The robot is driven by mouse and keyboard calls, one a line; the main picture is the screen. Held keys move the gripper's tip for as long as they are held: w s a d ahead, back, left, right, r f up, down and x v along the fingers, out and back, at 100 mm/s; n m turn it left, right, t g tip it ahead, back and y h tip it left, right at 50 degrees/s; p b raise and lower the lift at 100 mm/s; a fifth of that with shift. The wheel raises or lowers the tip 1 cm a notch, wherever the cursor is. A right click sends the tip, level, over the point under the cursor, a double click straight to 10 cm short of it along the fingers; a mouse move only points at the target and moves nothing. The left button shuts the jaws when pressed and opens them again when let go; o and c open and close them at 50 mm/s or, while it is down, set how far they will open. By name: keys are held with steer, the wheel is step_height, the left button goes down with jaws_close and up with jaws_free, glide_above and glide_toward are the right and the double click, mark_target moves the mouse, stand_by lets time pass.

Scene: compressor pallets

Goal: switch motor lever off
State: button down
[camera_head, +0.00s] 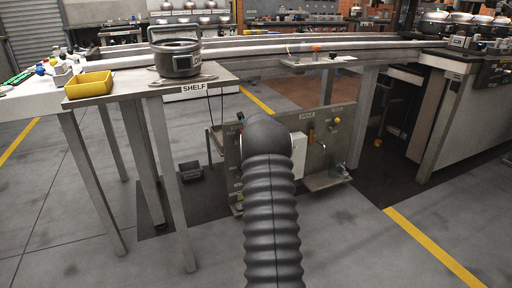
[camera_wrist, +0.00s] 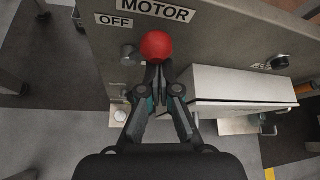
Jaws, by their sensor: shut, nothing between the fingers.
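In the wrist view, a red ball knob (camera_wrist: 156,46) of the motor lever stands out from a grey panel (camera_wrist: 220,45), just below the MOTOR label (camera_wrist: 157,10). An OFF label (camera_wrist: 114,20) is to the left of the knob. My gripper (camera_wrist: 158,72) is shut and empty, with its fingertips at the lower edge of the knob; I cannot tell whether they touch it. The lever's shaft is hidden. In the head view, my dark ribbed arm covers the gripper and the knob, in front of the low panel (camera_head: 322,150).
A white box (camera_wrist: 240,85) juts from the panel to the right of my gripper. A round grey knob (camera_wrist: 128,52) is at the left. In the head view, a shelf table (camera_head: 215,78) with a yellow bin (camera_head: 88,85) and a metal pot (camera_head: 176,60) stands left of my arm.

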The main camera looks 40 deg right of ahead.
steer(key=shift+d, duration=0.1)
steer(key=s+a+b, duration=0.1)
steer(key=s+a, duration=0.2)
steer(key=s, duration=0.5)
steer(key=shift+s+a+r+b, duration=0.3)
steer(key=shift+s+a+r, duration=0.05)
steer(key=shift+s+r, duration=0.1)
steer(key=shift+w, duration=0.1)
stand_by(0.5)
